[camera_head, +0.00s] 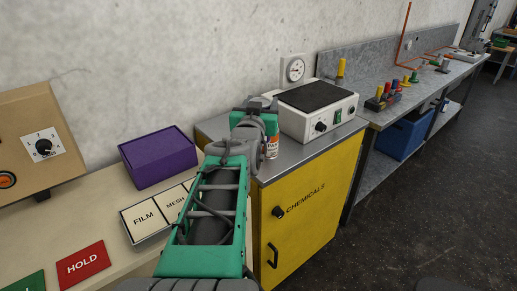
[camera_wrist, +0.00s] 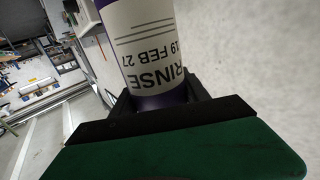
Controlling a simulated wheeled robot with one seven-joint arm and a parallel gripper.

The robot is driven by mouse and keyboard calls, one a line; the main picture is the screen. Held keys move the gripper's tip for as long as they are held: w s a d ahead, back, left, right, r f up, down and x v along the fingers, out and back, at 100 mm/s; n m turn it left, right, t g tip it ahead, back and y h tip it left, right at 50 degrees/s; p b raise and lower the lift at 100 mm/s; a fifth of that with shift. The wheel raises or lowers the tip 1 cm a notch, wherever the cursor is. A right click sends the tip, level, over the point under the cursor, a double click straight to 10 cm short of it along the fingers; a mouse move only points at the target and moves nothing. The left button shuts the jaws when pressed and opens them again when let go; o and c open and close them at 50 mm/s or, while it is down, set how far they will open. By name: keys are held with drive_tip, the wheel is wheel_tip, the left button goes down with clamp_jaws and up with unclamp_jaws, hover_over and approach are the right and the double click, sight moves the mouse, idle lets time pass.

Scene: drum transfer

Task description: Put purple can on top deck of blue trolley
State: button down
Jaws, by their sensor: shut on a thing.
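The purple can (camera_wrist: 150,45) fills the upper middle of the wrist view, with a white label reading "RINSE" and a date. My gripper (camera_wrist: 162,103) is shut on it, with dark jaws on either side of its purple lower part. In the head view my gripper (camera_head: 256,104) is at the far end of my green arm, over the yellow cabinet's top. The can cannot be made out there, as my arm hides it. No blue trolley can be made out in either view.
A yellow chemicals cabinet (camera_head: 312,203) carries a white hotplate device (camera_head: 312,122) and a small orange-and-white labelled container (camera_head: 272,147) beside my arm. A purple box (camera_head: 158,158) sits on the left bench. A blue bin (camera_head: 402,137) is under the grey bench. Floor at right is clear.

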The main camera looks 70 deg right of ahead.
drive_tip(key=w+d+f+g+p, duration=0.1)
drive_tip(key=w+d+f, duration=0.7)
drive_tip(key=f, duration=0.4)
drive_tip(key=shift+w+d+m+p, duration=0.35)
drive_tip(key=shift+w+m+p, duration=0.05)
drive_tip(key=shift+w, duration=0.05)
drive_tip(key=shift+f, duration=0.15)
drive_tip(key=shift+f, duration=0.15)
drive_tip(key=c, duration=0.8)
unclamp_jaws()
drive_tip(key=shift+c, duration=0.2)
